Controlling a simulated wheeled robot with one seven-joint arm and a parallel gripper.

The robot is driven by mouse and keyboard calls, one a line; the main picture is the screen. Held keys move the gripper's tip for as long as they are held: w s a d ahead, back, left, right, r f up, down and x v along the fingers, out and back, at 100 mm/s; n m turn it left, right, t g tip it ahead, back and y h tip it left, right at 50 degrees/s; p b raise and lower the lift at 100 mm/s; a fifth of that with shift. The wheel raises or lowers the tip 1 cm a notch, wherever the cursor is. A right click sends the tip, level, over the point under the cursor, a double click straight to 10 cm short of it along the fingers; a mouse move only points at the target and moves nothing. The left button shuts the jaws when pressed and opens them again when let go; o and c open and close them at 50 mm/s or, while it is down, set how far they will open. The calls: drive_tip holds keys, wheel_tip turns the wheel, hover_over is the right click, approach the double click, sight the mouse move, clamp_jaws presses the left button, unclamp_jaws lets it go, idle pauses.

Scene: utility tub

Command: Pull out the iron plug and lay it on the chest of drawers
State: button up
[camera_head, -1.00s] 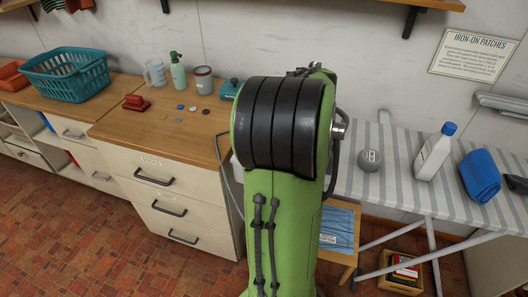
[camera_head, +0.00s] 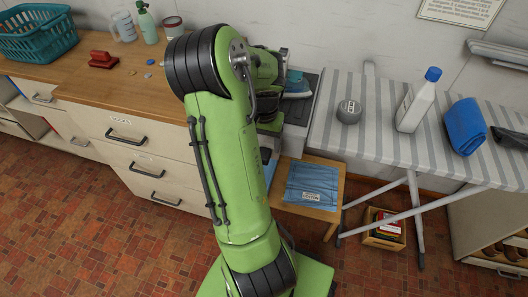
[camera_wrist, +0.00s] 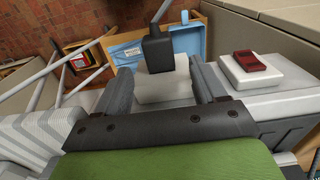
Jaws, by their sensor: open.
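The iron plug (camera_wrist: 158,50) is a black block with a dark cord running up from it, seen in the wrist view. It stands at a white block (camera_wrist: 165,85), possibly its socket; how deep it sits is unclear. My gripper (camera_wrist: 160,78) is open, its two grey fingers on either side of the white block and near the plug. I cannot tell whether they touch. In the head view my green arm hides the gripper and plug. The chest of drawers (camera_head: 105,72) has a wooden top and pale drawers, left of my arm.
A red switch (camera_wrist: 251,63) on a white base is right of the fingers. A teal iron (camera_head: 297,86) stands right of my arm. The chest top carries a red object (camera_head: 103,60) and small discs.

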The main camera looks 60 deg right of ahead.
sight(264, 152)
wheel_tip(264, 152, down, 4)
drive_tip(key=shift+r+b, duration=0.15)
drive_tip(key=shift+b, duration=0.25)
drive_tip(key=c, duration=1.2)
drive_tip(key=shift+o, duration=0.2)
drive_tip(key=shift+a, duration=0.1)
